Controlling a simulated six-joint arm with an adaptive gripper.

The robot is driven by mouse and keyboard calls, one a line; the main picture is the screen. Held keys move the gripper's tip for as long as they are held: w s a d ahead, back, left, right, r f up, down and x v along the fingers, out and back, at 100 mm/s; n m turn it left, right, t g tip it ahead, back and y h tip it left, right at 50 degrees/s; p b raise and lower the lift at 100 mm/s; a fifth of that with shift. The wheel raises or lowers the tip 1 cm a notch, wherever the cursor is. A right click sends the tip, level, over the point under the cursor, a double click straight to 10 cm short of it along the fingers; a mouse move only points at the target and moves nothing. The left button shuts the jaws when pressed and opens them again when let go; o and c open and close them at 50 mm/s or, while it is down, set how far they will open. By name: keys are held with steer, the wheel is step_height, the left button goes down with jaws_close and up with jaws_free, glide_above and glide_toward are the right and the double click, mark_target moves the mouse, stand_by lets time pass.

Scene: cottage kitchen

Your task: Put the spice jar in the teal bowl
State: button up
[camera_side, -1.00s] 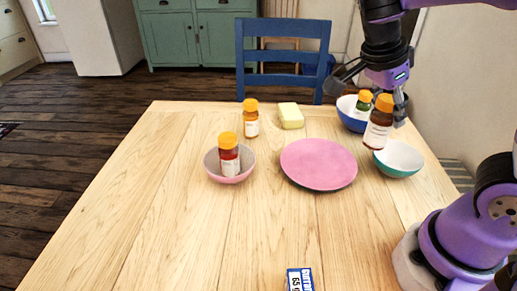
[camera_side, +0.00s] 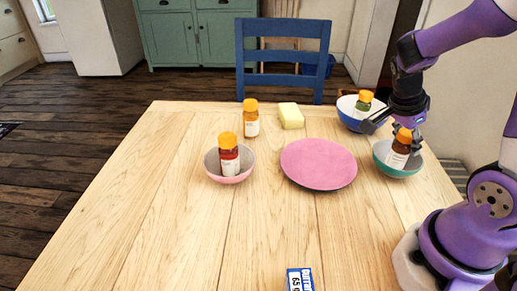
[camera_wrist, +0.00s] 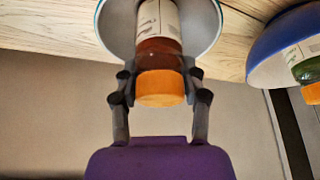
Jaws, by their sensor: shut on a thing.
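The spice jar (camera_side: 398,152) is brown with an orange cap and a white label. It stands slightly tilted inside the teal bowl (camera_side: 385,168), at the right side of the table. My gripper (camera_side: 391,128) is above the bowl with its fingers around the jar's upper part. In the wrist view my gripper (camera_wrist: 160,92) has one finger on each side of the jar (camera_wrist: 160,55) near its orange cap, and the jar's lower end lies within the bowl (camera_wrist: 206,22). The contact between jar and bowl floor is hidden.
A blue bowl (camera_side: 350,122) with a green jar (camera_side: 363,101) stands just behind. A pink plate (camera_side: 318,165) lies to the left. A pink bowl (camera_side: 231,178) holds a red jar (camera_side: 228,155). Another orange-capped jar (camera_side: 251,118) and a yellow block (camera_side: 290,116) stand farther back.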

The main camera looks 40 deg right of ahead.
steer(key=o, duration=1.2)
steer(key=shift+f, duration=0.1)
steer(key=shift+o, duration=0.2)
steer(key=v, duration=1.2)
steer(key=w+a+n+t+y, duration=0.1)
steer(key=a+n+t+y, duration=0.3)
steer(key=a+n, duration=1)
steer(key=n+t, duration=0.3)
steer(key=n, duration=0.5)
steer(key=shift+n, duration=0.3)
steer(key=shift+d, duration=0.1)
